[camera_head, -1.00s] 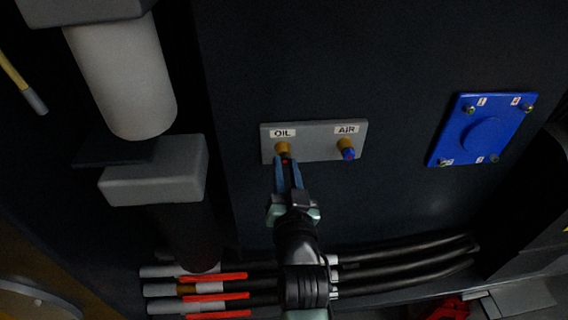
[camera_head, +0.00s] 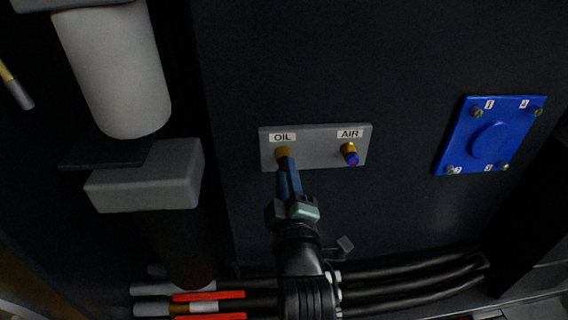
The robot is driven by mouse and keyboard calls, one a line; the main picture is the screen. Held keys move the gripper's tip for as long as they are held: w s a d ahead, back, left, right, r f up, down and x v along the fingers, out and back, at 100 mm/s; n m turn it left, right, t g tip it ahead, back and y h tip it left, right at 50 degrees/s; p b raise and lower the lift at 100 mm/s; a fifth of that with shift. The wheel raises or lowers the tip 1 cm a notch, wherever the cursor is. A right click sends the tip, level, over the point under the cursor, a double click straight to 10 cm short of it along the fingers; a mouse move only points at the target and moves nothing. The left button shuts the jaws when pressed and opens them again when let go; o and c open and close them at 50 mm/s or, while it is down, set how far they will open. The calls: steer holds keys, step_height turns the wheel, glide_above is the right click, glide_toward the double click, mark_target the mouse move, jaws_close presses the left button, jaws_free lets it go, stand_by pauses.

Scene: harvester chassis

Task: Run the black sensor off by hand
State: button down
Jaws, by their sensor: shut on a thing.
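A grey plate (camera_head: 316,158) on the dark panel carries two brass fittings, labelled OIL and AIR. My gripper (camera_head: 286,165) is at the OIL fitting (camera_head: 283,152), its fingers shut on the sensor there. The fingers hide most of that sensor, so its colour and how far it sits on the fitting cannot be told. The AIR fitting (camera_head: 348,148) to the right bears a sensor with a blue body and a small red centre (camera_head: 351,159); nothing touches it.
A blue cover (camera_head: 490,138) with numbered bolts is at the right. A white cylinder (camera_head: 115,75) and grey block (camera_head: 145,178) stand at the left. Black hoses (camera_head: 410,265) run below, with red-marked ends at lower left. The panel between plate and cover is bare.

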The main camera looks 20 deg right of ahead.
steer(key=shift+f+n, duration=0.2)
steer(key=shift+n, duration=0.1)
steer(key=c, duration=0.6)
jaws_free()
steer(key=shift+r, duration=0.15)
steer(key=shift+c, duration=1.2)
steer(key=shift+s, duration=0.2)
steer(key=shift+p+v, duration=0.3)
steer(key=shift+v, duration=0.7)
steer(key=shift+r, duration=0.1)
